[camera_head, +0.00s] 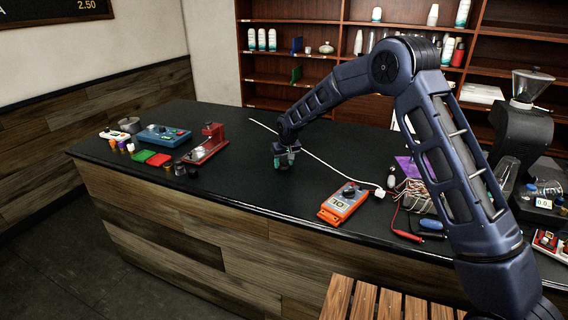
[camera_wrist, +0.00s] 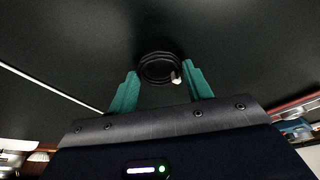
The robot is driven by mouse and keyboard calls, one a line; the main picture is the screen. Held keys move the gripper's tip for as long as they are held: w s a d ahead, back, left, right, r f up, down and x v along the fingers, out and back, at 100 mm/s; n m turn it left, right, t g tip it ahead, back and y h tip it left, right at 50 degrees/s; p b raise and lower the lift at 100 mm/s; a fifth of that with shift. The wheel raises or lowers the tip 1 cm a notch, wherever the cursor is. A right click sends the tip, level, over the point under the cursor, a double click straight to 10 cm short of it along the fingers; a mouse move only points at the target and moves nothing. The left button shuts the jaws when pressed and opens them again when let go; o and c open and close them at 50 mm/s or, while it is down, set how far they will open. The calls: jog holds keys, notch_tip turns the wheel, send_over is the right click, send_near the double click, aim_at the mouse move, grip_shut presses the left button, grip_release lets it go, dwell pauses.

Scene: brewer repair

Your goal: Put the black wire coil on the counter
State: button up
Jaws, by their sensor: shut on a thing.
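My gripper (camera_head: 281,162) is over the middle of the dark counter (camera_head: 238,172), low and pointing down. In the wrist view its two green fingers (camera_wrist: 161,76) stand on either side of the black wire coil (camera_wrist: 152,60) and are shut on it. The coil is a small round bundle with a pale connector on its right side. I cannot tell whether the coil touches the counter. In the head view the coil is too small and dark to make out.
A white cable (camera_head: 322,160) runs across the counter behind my gripper. An orange multimeter (camera_head: 343,203) lies to the right. A red device (camera_head: 207,146) and a blue box (camera_head: 163,136) are on the left. A coffee grinder (camera_head: 520,125) stands far right. The counter around my gripper is clear.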

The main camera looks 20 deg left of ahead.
jog(key=shift+f, duration=0.35)
jog(key=o, duration=1)
jog(key=shift+c, duration=0.2)
jog(key=shift+r, duration=0.1)
jog(key=v, duration=1.2)
jog(key=shift+r, duration=0.1)
